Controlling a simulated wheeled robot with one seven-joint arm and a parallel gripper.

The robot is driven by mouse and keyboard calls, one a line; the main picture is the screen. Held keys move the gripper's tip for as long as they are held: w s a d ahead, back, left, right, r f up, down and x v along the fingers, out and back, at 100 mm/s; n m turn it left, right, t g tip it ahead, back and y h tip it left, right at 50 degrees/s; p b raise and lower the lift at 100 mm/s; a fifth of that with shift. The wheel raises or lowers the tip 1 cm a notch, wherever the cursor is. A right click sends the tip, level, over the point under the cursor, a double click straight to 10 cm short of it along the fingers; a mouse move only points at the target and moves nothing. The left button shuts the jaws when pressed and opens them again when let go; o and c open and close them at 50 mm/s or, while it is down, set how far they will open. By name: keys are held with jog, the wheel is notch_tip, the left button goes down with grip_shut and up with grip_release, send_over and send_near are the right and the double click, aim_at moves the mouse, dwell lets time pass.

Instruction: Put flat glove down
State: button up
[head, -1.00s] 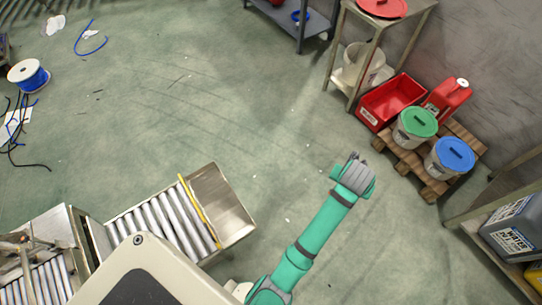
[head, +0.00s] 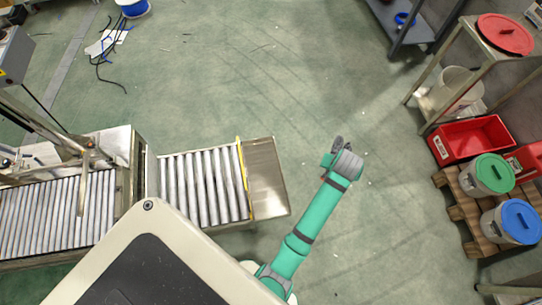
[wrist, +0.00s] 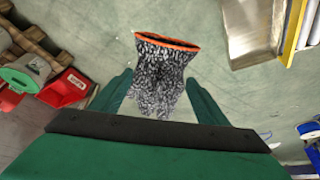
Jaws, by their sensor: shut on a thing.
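The glove (wrist: 163,72) is grey and speckled with an orange cuff. In the wrist view it hangs between the two green fingers of my gripper (wrist: 159,80), cuff end away from the palm. My gripper is shut on it, and the glove's lower end is partly hidden near the palm. In the head view my gripper (head: 338,145) is at the end of the green arm, over open floor to the right of the roller conveyor. The glove cannot be made out clearly there.
A roller conveyor (head: 203,188) with a metal end tray (head: 265,178) stands left of my arm. At right are a red bin (head: 470,138), green-lidded and blue-lidded buckets on a pallet (head: 465,215), and a metal table (head: 470,50). The green floor (head: 330,80) between is clear.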

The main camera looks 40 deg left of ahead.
jog(key=s+a+f+n, duration=0.2)
jog(key=s+a+f, duration=0.3)
jog(key=f, duration=0.4)
jog(key=s+a+f+n+g+y, duration=0.1)
jog(key=s+a+f+n, duration=0.2)
jog(key=s+a+f, duration=0.3)
jog(key=s+a+f+n+y, duration=0.1)
jog(key=s+a+f, duration=0.5)
jog(key=f, duration=0.7)
jog(key=shift+s+a+f+n, duration=0.1)
jog(key=shift+s+f+n, duration=0.1)
jog(key=shift+s+n, duration=0.3)
jog(key=shift+s+a+f+n, duration=0.1)
jog(key=shift+s+f+n, duration=0.1)
jog(key=shift+s, duration=0.5)
jog(key=shift+f, duration=2.2)
jog(key=shift+f, duration=0.1)
jog(key=o, duration=1.1)
